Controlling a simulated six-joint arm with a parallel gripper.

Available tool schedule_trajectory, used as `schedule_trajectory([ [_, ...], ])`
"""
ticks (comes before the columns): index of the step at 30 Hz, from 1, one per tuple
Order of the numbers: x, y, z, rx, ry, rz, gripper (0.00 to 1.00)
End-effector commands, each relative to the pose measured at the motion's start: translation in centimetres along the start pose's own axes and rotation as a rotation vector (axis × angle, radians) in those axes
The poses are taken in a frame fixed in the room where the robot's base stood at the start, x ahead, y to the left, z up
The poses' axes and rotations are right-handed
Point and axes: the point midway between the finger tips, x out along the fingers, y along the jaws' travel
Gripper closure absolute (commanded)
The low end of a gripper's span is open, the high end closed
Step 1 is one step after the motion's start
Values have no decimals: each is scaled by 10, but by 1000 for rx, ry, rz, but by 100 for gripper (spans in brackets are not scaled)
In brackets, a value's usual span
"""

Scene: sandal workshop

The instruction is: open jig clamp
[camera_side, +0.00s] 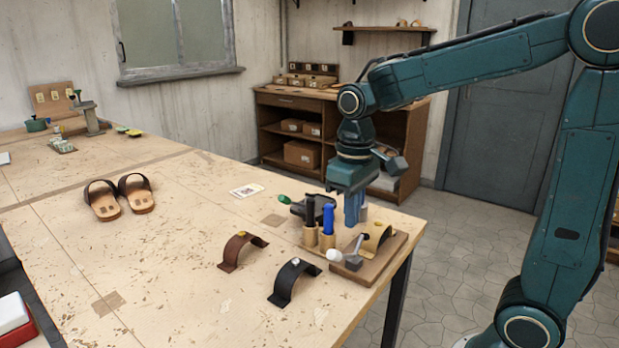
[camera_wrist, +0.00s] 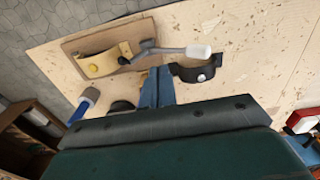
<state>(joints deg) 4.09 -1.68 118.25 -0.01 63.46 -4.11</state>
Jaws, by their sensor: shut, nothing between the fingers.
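The jig is a wooden board (camera_side: 396,252) at the table's right corner, with a tan strap piece (camera_side: 377,238) curved on it. Its clamp has a grey metal lever (camera_side: 354,259) ending in a white grip (camera_side: 335,256). In the wrist view the lever (camera_wrist: 166,50) reaches from the tan strap (camera_wrist: 98,64) past the board edge, its white grip (camera_wrist: 198,51) at the right. I cannot tell whether the clamp presses on the strap. My gripper (camera_side: 353,217) points down above the jig's back side, shut and empty. In the wrist view its fingertips (camera_wrist: 157,75) appear just below the lever; contact is unclear.
Black-handled (camera_side: 310,214) and blue-handled (camera_side: 328,220) tools stand in wooden holders close left of my gripper. A black strap (camera_side: 292,282) and a brown strap (camera_side: 240,250) lie in front and left. Sandals (camera_side: 121,196) sit farther left. The table's middle is mostly clear.

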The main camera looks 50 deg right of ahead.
Motion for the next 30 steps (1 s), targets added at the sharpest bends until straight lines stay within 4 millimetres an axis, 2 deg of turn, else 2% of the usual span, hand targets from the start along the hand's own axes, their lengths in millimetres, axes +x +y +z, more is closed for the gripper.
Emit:
schedule_trajectory([
  [15, -35, 6, 0, 1, 2, 0, 100],
  [30, -39, 6, 2, 0, 6, 1, 100],
])
